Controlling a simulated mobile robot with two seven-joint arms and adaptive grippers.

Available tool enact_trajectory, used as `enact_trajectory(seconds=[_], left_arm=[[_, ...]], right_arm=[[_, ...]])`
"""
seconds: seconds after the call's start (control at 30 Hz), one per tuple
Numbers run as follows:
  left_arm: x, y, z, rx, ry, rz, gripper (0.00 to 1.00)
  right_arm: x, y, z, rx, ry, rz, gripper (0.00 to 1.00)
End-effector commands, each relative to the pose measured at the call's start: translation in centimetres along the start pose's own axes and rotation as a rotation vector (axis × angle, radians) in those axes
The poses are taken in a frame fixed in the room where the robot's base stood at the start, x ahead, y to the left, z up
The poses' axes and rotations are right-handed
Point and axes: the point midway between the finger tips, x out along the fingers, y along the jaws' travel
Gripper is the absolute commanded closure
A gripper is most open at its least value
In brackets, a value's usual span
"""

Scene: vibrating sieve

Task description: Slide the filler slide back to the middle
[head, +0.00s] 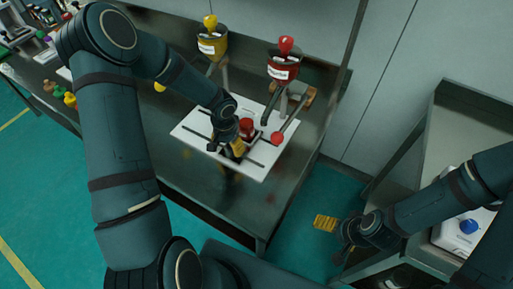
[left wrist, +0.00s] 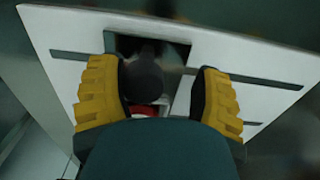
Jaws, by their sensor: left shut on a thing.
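The white slotted plate (head: 197,125) lies on the dark table and also shows in the left wrist view (left wrist: 75,28). A red part (head: 247,126) stands on it, apparently part of the filler slide. My left gripper (head: 234,148) is over the plate, shut on the filler slide. In the left wrist view a dark round knob (left wrist: 145,78) and a red and white piece (left wrist: 145,110) show between the yellow fingers, in front of a dark square opening. The exact contact is hidden. My right gripper (head: 340,235) is low, beside the table, far from the plate; its opening is unclear.
A yellow hopper (head: 212,44) and a red hopper (head: 284,66) stand behind the plate. Small coloured items (head: 62,93) are at the far left. A white device with a blue knob (head: 469,227) is at right.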

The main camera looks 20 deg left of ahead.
Motion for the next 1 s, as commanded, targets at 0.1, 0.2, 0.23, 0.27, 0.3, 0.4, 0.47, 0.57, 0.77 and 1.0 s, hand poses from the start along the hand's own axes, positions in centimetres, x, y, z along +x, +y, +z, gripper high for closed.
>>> enact_trajectory(seconds=[0.1,0.2,0.23,0.27,0.3,0.4,0.47,0.57,0.77,1.0], left_arm=[[-0.1,-0.7,0.0,-0.002,0.0,0.0,0.36],[-0.1,-1.3,0.0,-0.003,0.0,0.0,0.36],[-0.1,-1.4,0.0,-0.003,0.0,0.0,0.36],[-0.1,-1.6,0.0,-0.002,0.0,0.0,0.36],[-0.1,-1.8,0.0,-0.002,0.0,0.0,0.36],[-0.1,-2.4,0.0,-0.002,0.001,-0.001,0.36],[-0.1,-2.7,0.0,-0.001,0.001,-0.001,0.36],[-0.1,-3.2,0.0,-0.003,0.001,-0.001,0.36],[-0.1,-4.3,0.0,-0.002,0.0,-0.001,0.36],[0.0,-5.5,0.0,-0.001,0.0,0.0,0.36]], right_arm=[[-0.3,-0.1,0.0,0.0,0.0,0.0,0.08],[-0.5,-0.2,0.0,0.0,0.0,0.0,0.08],[-0.5,-0.2,-0.1,0.0,0.0,0.0,0.08],[-0.6,-0.2,-0.1,0.0,0.0,0.0,0.08],[-0.7,-0.2,-0.1,0.0,0.0,0.0,0.08],[-0.8,-0.3,-0.1,0.0,0.0,0.0,0.08],[-0.9,-0.3,-0.1,0.0,0.0,0.0,0.08],[-1.1,-0.4,-0.1,0.0,0.0,0.0,0.08],[-1.5,-0.6,-0.1,0.0,0.0,0.0,0.08],[-1.8,-0.7,-0.1,0.0,0.0,0.0,0.08]])
